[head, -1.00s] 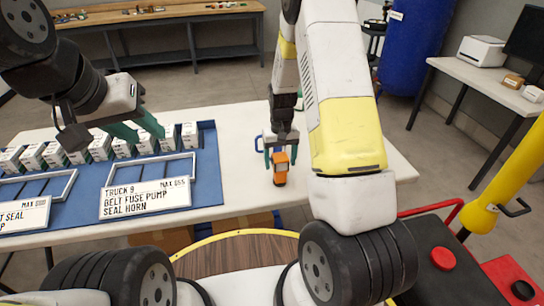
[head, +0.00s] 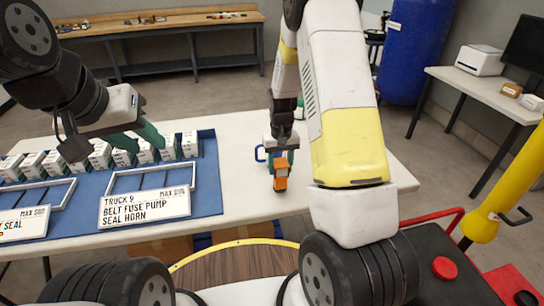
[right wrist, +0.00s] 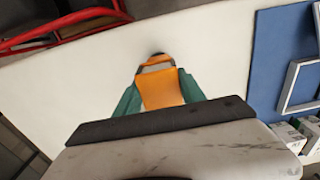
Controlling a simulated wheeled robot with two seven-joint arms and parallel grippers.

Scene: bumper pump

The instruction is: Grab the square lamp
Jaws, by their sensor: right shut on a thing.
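The square lamp (head: 281,183) is a small orange block at the white table's front part, below my right gripper. In the right wrist view the orange lamp (right wrist: 160,90), with a dark loop at its far end, sits between the two green fingers. My right gripper (head: 281,162) is shut on it; the fingers hide its sides. I cannot tell whether it touches the table. My left gripper (head: 138,140) hangs at the left above the blue tray, its green fingers apart and with nothing visible between them.
The white table (head: 245,190) has free room around the lamp. A blue tray (head: 208,180) with several white boxes (head: 100,155) and label signs (head: 145,207) fills the left. A yellow post (head: 500,190) stands at right.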

